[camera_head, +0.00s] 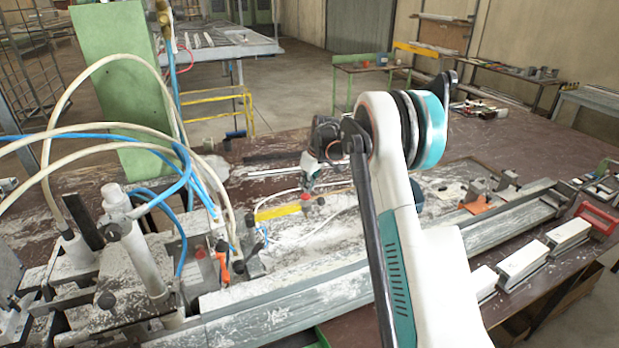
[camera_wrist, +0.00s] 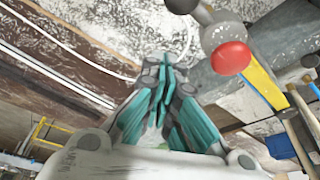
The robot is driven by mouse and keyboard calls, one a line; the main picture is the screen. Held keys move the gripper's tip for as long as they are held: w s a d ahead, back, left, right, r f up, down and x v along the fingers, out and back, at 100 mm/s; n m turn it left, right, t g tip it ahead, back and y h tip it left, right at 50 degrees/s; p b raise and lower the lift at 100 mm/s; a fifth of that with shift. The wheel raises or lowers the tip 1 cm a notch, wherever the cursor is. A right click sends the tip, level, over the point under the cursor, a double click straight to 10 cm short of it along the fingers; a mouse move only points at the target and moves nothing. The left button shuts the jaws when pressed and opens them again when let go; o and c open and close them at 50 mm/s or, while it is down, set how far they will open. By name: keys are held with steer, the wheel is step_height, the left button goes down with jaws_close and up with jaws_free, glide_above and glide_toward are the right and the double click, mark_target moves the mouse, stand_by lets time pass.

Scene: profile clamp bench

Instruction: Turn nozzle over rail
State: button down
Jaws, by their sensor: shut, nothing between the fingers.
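My gripper (camera_head: 309,184) hangs over the middle of the bench in the head view, partly behind my arm. In the wrist view its teal fingers (camera_wrist: 166,68) are together, with nothing between them. A red-capped grey fitting (camera_wrist: 231,58) is right of the fingertips in the wrist view, apart from them. It may be the nozzle, but I cannot tell for sure. In the head view a red cap (camera_head: 305,197) shows just below the gripper. The long grey rail (camera_head: 300,298) runs along the bench front, and my arm hides its middle.
A yellow bar (camera_head: 278,212) lies beside the red cap; it also shows in the wrist view (camera_wrist: 264,84). Hoses (camera_head: 185,165) loop over clamps at left. A green post (camera_head: 122,90) stands behind them. White blocks (camera_head: 523,261) line the right front edge.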

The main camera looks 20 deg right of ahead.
steer(key=s+f, duration=0.1)
steer(key=s+d+f, duration=0.1)
steer(key=s, duration=0.1)
steer(key=shift+d, duration=0.15)
stand_by(0.5)
